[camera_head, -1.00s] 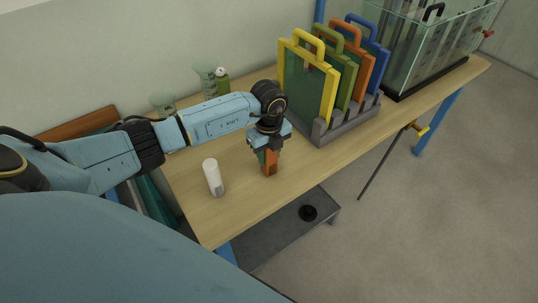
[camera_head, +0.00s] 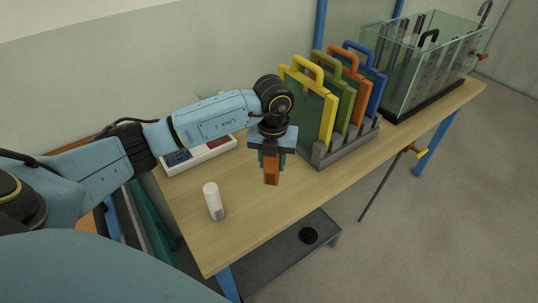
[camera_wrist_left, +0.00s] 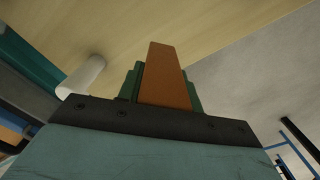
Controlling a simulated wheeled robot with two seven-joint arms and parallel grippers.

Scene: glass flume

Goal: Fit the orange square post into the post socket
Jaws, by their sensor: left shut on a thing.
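My left gripper (camera_head: 271,155) is shut on the orange square post (camera_head: 271,172), which hangs upright below the fingers. The post appears to be held above the wooden table, clear of its top. In the left wrist view the post (camera_wrist_left: 166,75) stands out between the two dark green finger pads (camera_wrist_left: 131,83). I cannot make out the post socket for certain in either view. My right gripper is out of view.
A white cylinder (camera_head: 213,201) stands on the table (camera_head: 240,225) left of the post. A grey rack (camera_head: 345,148) with colored handled panels stands right. A glass tank (camera_head: 425,65) is at the far end.

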